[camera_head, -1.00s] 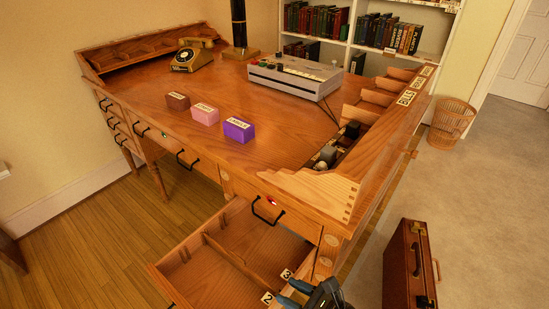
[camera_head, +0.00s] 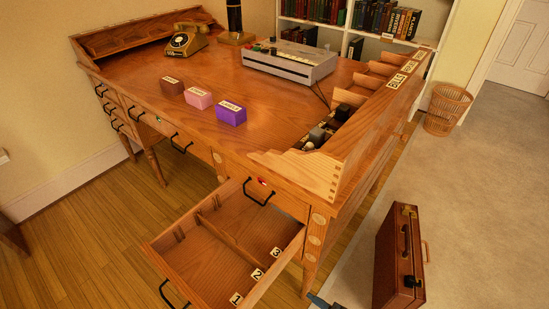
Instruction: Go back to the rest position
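My gripper (camera_head: 322,303) shows only as a small dark and blue part at the bottom edge, right of the open drawer. Its fingers are mostly out of the frame, so I cannot tell whether it is open or shut. It is apart from the desk (camera_head: 140,80) and the drawer. The drawer (camera_head: 203,262) is pulled out and its visible compartments, labelled 1, 2 and 3, look empty. On the desk top stand a brown block (camera_head: 171,88), a pink block (camera_head: 199,100) and a purple block (camera_head: 231,115), each with a label.
A brown briefcase (camera_head: 396,262) stands upright on the floor at the right. A wicker basket (camera_head: 446,108) is behind it. A grey machine (camera_head: 290,65) and a telephone (camera_head: 187,42) sit on the desk. The grey floor (camera_head: 490,190) at the right is clear.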

